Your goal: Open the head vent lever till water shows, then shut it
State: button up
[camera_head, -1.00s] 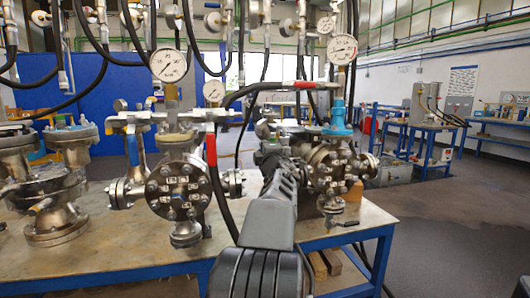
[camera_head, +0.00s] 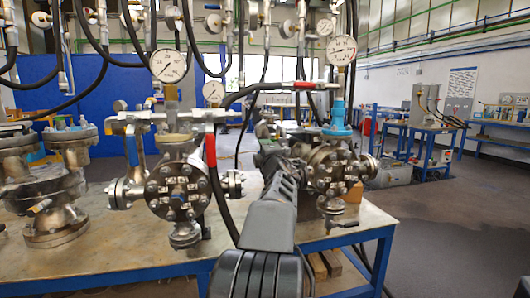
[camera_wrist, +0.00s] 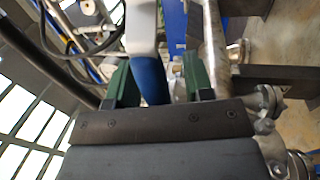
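My gripper (camera_wrist: 157,85) is open in the wrist view, with its two green fingers apart. A blue part with a white upper end (camera_wrist: 151,75) shows between or beyond the fingers, with a gap on its right; I cannot tell if it touches. In the head view my arm reaches toward the right flanged vessel (camera_head: 326,172) and hides the fingertips. That vessel carries a blue fitting (camera_head: 337,117) below a gauge (camera_head: 342,50). A red-sleeved lever (camera_head: 304,84) lies left of this gauge. I cannot tell which lever is the head vent. No water is visible.
The left flanged vessel (camera_head: 178,190) has a red-handled lever (camera_head: 211,150) and a blue-handled lever (camera_head: 132,151). Black hoses hang across the back. The metal bench top (camera_head: 110,249) is clear at the front. Open floor lies to the right.

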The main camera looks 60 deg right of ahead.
jog(key=v, duration=1.3)
jog(key=shift+s+a+p, duration=0.25)
jog(key=shift+a+p, duration=0.1)
jog(key=shift+p, duration=0.05)
